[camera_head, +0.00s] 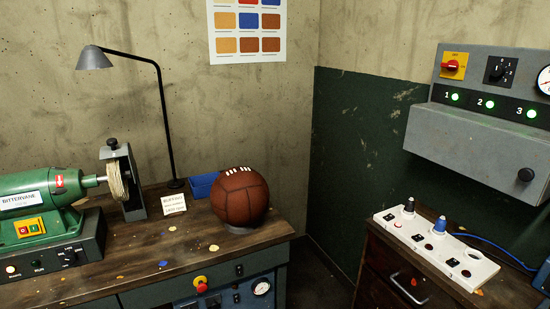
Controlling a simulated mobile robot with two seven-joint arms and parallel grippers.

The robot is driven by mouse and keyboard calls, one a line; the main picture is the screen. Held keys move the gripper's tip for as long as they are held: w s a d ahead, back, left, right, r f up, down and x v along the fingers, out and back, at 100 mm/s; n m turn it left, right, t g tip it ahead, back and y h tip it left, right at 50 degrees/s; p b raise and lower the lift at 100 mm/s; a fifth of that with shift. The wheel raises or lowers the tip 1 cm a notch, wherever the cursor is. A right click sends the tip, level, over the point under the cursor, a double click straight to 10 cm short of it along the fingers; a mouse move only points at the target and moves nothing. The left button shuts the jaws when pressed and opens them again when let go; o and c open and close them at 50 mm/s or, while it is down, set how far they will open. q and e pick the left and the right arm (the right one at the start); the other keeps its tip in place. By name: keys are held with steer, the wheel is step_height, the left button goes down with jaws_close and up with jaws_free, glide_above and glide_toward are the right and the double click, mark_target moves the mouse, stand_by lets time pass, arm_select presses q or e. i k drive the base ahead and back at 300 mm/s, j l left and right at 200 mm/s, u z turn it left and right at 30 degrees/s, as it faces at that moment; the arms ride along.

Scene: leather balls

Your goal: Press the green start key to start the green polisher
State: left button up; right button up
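The green polisher (40,190) stands on the wooden workbench (110,280) at the left, partly cut off by the picture's left edge. A pale buffing wheel (116,178) sits on its shaft, beside a grey guard (128,182). A yellow switch plate (29,228) on the polisher's front carries small keys; the green start key appears to be on it, but it is too small to be sure. Below is a dark control base (50,256) with small lamps and switches. Neither of my grippers is in view.
A desk lamp (94,58) rises behind. At right, a white tray (437,247) lies below a grey wall panel (485,142).

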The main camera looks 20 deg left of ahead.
mark_target(33, 228)
steer(key=u, duration=2.25)
